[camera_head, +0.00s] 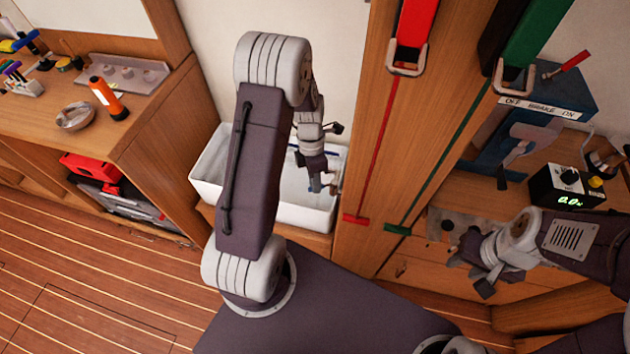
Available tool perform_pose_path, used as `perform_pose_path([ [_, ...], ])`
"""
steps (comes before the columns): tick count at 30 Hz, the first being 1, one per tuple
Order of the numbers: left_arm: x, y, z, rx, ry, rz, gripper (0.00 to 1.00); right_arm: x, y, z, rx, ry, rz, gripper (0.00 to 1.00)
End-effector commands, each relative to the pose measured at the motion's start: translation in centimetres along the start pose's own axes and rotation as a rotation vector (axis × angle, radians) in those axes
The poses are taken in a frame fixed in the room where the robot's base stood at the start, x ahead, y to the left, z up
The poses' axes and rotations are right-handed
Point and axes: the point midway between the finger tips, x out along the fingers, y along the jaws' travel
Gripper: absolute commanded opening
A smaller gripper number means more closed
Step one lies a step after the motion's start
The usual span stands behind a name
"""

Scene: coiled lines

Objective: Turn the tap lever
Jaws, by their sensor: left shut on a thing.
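The white sink basin (207,180) stands behind my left arm, between the wooden cabinet and the wooden panel. My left gripper (322,186) points down over the right part of the basin. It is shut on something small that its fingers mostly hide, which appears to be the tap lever. The rest of the tap is hard to make out behind the gripper and arm. My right gripper (464,262) is at the lower right, in front of the bench, with its fingers apart and nothing between them.
A black box with a green display (567,187) stands on the right bench near my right arm.

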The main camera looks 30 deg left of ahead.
Motion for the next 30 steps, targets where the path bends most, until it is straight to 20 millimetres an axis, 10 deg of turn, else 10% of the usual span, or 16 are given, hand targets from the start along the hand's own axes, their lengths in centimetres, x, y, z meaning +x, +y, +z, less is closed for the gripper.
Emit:
perform_pose_path([
  [30,-0.7,2.7,0.9,0.461,0.09,0.005,0.0,-4.4,-0.1,-0.5,0.0,0.0,0.0,0.36],
])
